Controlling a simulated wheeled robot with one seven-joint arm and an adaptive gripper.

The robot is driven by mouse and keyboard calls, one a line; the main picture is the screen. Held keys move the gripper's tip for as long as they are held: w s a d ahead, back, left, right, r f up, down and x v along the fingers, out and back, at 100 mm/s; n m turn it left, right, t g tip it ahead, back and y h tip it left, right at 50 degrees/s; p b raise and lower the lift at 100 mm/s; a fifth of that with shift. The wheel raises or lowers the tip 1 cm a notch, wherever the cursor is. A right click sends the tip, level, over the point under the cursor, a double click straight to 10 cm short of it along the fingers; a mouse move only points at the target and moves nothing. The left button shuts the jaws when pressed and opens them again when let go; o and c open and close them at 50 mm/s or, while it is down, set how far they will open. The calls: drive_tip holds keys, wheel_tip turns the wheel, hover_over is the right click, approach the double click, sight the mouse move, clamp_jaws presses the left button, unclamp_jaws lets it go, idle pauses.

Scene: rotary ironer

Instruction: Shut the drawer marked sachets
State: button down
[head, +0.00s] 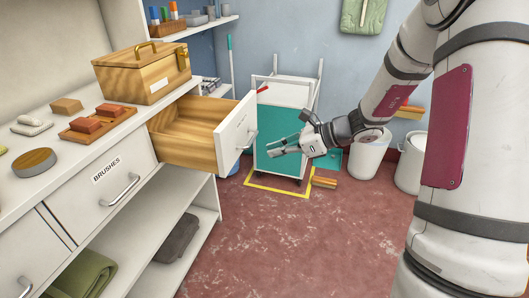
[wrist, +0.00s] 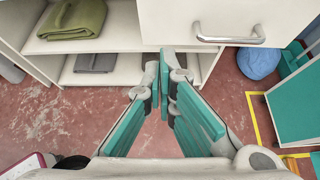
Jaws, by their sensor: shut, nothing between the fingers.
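A drawer (head: 232,132) with a white front and wooden inside stands pulled out and empty under the worktop in the head view. Its front carries a bar handle; its label is too oblique to read. In the wrist view a white drawer front (wrist: 180,22) with a metal handle (wrist: 230,39) shows at the top. My gripper (head: 271,147) is shut and empty, in the air to the right of the drawer front and apart from it. Its teal-padded fingers (wrist: 165,78) come together in the wrist view, below the drawer front in the picture.
The neighbouring drawer marked BRUSHES (head: 105,185) is shut. A wooden box (head: 140,75) and a soap tray (head: 97,122) sit on the worktop. Open shelves below hold folded cloths (head: 177,238). A teal-and-white cart (head: 283,160) stands behind my gripper. The red floor in front is clear.

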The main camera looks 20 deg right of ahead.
sight(228, 157)
drive_tip(key=shift+w+a+r+b+x, duration=0.1)
drive_tip(key=shift+r+b+x, duration=0.3)
drive_tip(key=shift+x, duration=1.55)
drive_tip(key=shift+w+a+r+b+x, duration=0.15)
drive_tip(key=shift+b+x, duration=0.5)
drive_tip(key=shift+x, duration=1.35)
drive_tip(key=shift+w+a+r+b+x, duration=0.1)
drive_tip(key=shift+r+b+x, duration=0.3)
drive_tip(key=shift+x, duration=1.55)
drive_tip(key=shift+a+f, duration=0.1)
drive_tip(key=shift+a, duration=0.05)
drive_tip(key=shift+w+a, duration=0.3)
drive_tip(key=shift+a, duration=0.2)
drive_tip(key=w+a, duration=0.4)
drive_tip(key=a, duration=0.2)
drive_tip(key=w+a+p, duration=0.1)
drive_tip(key=w+a, duration=0.4)
drive_tip(key=a, duration=0.1)
drive_tip(key=w+a, duration=0.4)
drive_tip(key=a, duration=0.2)
drive_tip(key=shift+w+a+p, duration=0.1)
drive_tip(key=shift+w+p, duration=0.05)
drive_tip(key=shift+p, duration=0.25)
drive_tip(key=shift+w+a, duration=0.25)
drive_tip(key=shift+a, duration=0.1)
drive_tip(key=shift+a, duration=0.1)
